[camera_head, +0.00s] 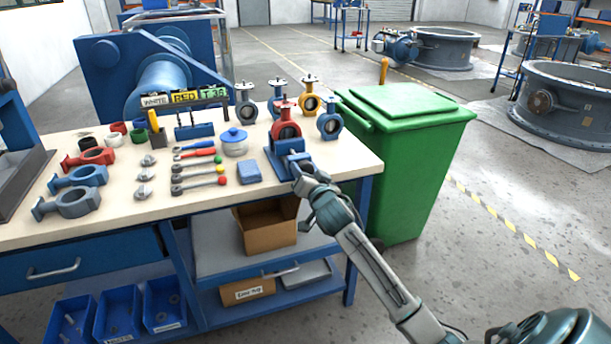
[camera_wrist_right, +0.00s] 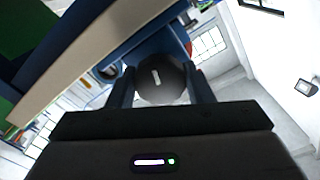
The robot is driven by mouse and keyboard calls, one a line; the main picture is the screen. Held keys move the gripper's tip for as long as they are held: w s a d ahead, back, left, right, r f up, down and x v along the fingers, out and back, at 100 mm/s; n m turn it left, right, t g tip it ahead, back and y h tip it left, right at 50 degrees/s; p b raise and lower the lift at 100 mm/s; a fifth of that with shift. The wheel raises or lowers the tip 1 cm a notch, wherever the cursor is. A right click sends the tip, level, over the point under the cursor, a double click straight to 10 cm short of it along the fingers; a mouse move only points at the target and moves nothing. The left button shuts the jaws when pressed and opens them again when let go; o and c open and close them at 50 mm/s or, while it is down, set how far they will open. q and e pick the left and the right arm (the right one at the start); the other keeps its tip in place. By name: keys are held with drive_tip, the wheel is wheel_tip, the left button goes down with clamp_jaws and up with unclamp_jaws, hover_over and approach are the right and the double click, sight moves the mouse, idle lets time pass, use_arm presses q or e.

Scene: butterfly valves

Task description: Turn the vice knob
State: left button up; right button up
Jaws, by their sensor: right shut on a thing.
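A blue vice (camera_head: 283,160) stands at the right front edge of the workbench, with a red butterfly valve (camera_head: 286,124) upright in or just behind its jaws. My right gripper (camera_head: 298,174) is at the front of the vice, and its fingers hide most of the knob in the head view. In the right wrist view the dark round vice knob (camera_wrist_right: 160,82), with a pale slot-like mark on its face, sits between the two fingers of my right gripper (camera_wrist_right: 161,88). The gripper is shut on it. My left gripper is not in view.
A green bin (camera_head: 408,160) stands close to the right. Open shelves with a cardboard box (camera_head: 266,228) are below. The floor at front right is clear.

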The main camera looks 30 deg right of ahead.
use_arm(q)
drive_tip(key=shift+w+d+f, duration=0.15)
use_arm(e)
drive_tip(key=shift+f+m, duration=0.15)
drive_tip(key=shift+m, duration=0.35)
drive_tip(key=o, duration=1)
drive_tip(key=shift+s, duration=0.1)
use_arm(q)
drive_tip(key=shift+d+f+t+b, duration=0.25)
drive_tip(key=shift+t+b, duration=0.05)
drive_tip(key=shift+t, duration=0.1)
use_arm(e)
drive_tip(key=v, duration=1)
drive_tip(key=shift+s+a, duration=0.2)
drive_tip(key=shift+s, duration=0.1)
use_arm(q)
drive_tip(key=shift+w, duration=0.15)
